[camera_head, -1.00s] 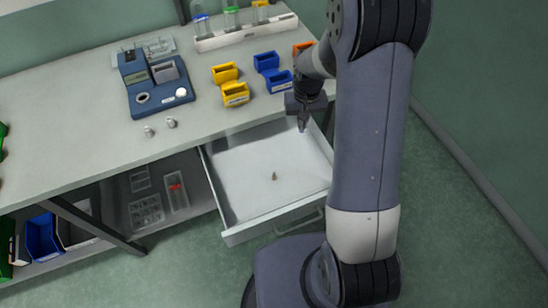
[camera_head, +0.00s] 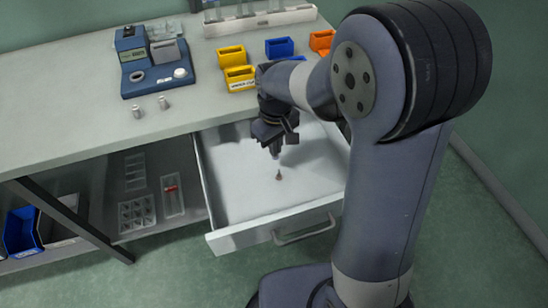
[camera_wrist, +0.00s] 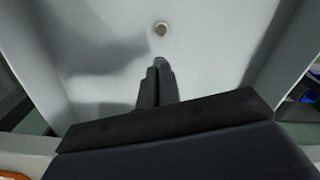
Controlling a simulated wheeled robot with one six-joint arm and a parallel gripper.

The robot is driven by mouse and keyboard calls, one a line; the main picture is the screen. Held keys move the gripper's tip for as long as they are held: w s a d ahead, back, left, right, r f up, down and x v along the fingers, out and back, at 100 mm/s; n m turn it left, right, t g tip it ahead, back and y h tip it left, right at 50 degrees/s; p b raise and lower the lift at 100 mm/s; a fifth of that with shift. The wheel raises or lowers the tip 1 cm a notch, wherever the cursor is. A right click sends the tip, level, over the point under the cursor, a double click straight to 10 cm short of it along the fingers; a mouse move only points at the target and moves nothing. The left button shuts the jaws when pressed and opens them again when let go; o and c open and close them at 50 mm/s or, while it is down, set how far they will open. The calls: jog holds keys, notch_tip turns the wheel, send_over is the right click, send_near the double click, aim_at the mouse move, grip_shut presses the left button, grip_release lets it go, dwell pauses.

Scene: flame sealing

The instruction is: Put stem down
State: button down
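My gripper (camera_head: 274,150) is low over the open drawer (camera_head: 225,205), pointing down. Its fingers (camera_wrist: 157,84) look closed together in the wrist view. A small greyish piece (camera_wrist: 161,61), which looks like the stem, sticks out at the fingertips; most of it is hidden between them.
The drawer floor is otherwise bare. On the table (camera_head: 60,130) stand a blue device (camera_head: 155,70), two small metal cylinders (camera_head: 137,111), yellow bins (camera_head: 238,78), a blue bin (camera_head: 279,47), an orange bin (camera_head: 321,40) and a white rack (camera_head: 260,22). Trays lie on the shelf below.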

aim_at(275, 159)
jog(key=shift+f, duration=2.55)
jog(key=shift+f+b, duration=0.1)
jog(key=shift+b, duration=0.2)
jog(key=c, duration=1.6)
grip_release()
notch_tip(275, 159, up, 12)
jog(key=shift+r+p, duration=0.15)
jog(key=shift+p, duration=0.6)
jog(key=shift+f+b, duration=0.5)
jog(key=shift+f, duration=3.8)
